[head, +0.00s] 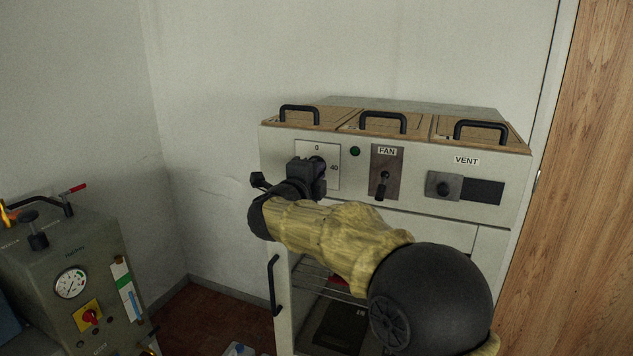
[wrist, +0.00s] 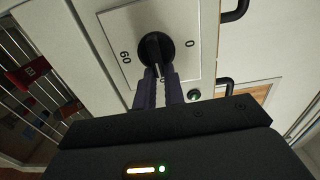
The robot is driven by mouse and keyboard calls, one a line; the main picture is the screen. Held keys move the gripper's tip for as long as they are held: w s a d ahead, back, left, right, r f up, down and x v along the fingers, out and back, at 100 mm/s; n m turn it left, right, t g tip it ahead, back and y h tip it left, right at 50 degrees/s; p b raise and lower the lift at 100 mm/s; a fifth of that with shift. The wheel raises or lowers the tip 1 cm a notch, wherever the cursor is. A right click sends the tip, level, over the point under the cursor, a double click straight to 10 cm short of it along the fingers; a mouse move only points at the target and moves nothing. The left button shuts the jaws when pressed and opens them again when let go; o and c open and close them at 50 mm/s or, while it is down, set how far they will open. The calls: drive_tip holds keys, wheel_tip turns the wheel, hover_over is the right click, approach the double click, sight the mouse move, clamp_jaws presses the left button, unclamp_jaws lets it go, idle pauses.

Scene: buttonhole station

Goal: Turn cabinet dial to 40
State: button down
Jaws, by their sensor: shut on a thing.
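The cabinet dial is a black round knob on a white plate (head: 331,181) at the cabinet's upper left. In the head view my gripper mostly covers the dial, with 0 above and 40 to its right. The wrist view shows the dial (wrist: 154,45) with 0 to its right and 60 to its left. A pale mark on it points down between my fingers; the numeral there is hidden. My gripper (head: 316,170) is shut on the dial, its two fingers reaching it from below in the wrist view.
A grey machine (head: 45,265) with a gauge stands at left. A wooden door (head: 585,200) is at right.

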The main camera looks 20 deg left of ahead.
drive_tip(key=shift+f, duration=0.15)
drive_tip(key=c, duration=1.5)
unclamp_jaws()
drive_tip(key=shift+s, duration=0.1)
drive_tip(key=s, duration=0.5)
drive_tip(key=s+a+b, duration=0.1)
drive_tip(key=s, duration=0.5)
drive_tip(key=s+b, duration=0.1)
drive_tip(key=s, duration=0.5)
drive_tip(key=shift+s+a, duration=0.1)
drive_tip(key=shift+a, duration=0.1)
